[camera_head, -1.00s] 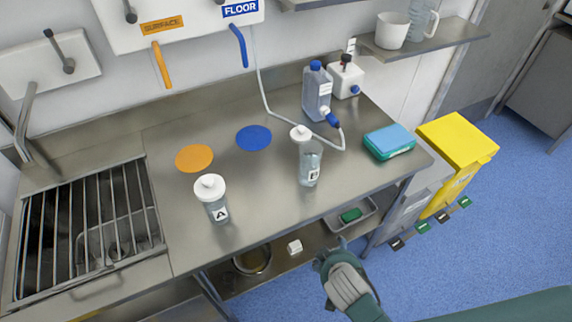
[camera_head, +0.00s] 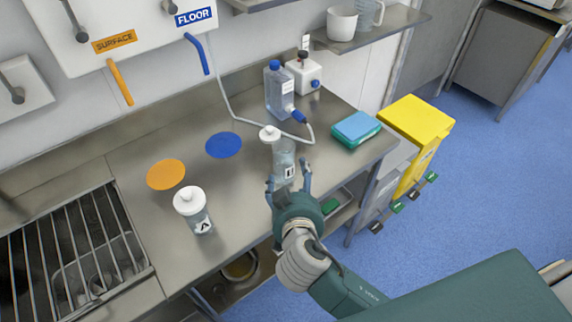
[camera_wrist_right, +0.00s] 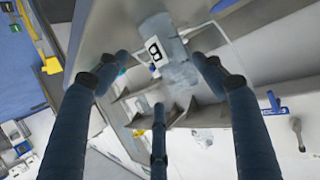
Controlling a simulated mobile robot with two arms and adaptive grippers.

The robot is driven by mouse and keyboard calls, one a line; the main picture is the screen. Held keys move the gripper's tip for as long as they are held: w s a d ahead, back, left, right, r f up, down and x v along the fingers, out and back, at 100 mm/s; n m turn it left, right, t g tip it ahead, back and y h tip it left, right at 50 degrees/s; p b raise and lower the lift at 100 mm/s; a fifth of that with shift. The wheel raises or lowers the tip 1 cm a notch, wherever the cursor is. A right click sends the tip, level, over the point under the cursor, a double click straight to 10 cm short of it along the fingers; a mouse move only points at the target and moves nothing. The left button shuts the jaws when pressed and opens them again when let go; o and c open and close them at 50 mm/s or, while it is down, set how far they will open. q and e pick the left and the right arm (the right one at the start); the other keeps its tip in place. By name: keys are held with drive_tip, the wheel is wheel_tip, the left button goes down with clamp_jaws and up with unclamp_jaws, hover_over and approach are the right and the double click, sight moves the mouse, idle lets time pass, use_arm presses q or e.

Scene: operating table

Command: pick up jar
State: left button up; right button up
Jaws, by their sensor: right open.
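Jar B (camera_head: 283,155) is a clear jar with a white lid and a label, standing near the front edge of the steel counter (camera_head: 240,185). It also shows in the right wrist view (camera_wrist_right: 168,42), between the fingers. My right gripper (camera_head: 288,176) is open at jar B's front, with one finger toward each side of it; whether they touch it I cannot tell. In the right wrist view, my right gripper (camera_wrist_right: 160,60) has a third finger below. Jar A (camera_head: 194,212), also clear with a white lid, stands to the left. My left gripper is out of view.
A blue-capped bottle (camera_head: 280,90) with a hose and a white dispenser (camera_head: 303,76) stand behind jar B. A teal-and-blue pack (camera_head: 356,130) lies to the right. Orange (camera_head: 166,174) and blue (camera_head: 223,145) discs mark the counter. A yellow bin (camera_head: 420,125) stands right.

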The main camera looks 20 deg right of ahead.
sight(290, 168)
drive_tip(key=b+x, duration=0.1)
drive_tip(key=x, duration=0.3)
drive_tip(key=shift+f, duration=0.1)
drive_tip(key=x, duration=0.1)
drive_tip(key=b+x, duration=0.1)
drive_tip(key=x, duration=0.1)
drive_tip(key=b+x, duration=0.1)
drive_tip(key=x, duration=0.1)
drive_tip(key=shift+w+a, duration=0.15)
drive_tip(key=shift+a, duration=0.1)
drive_tip(key=shift+d, duration=0.1)
drive_tip(key=c, duration=0.8)
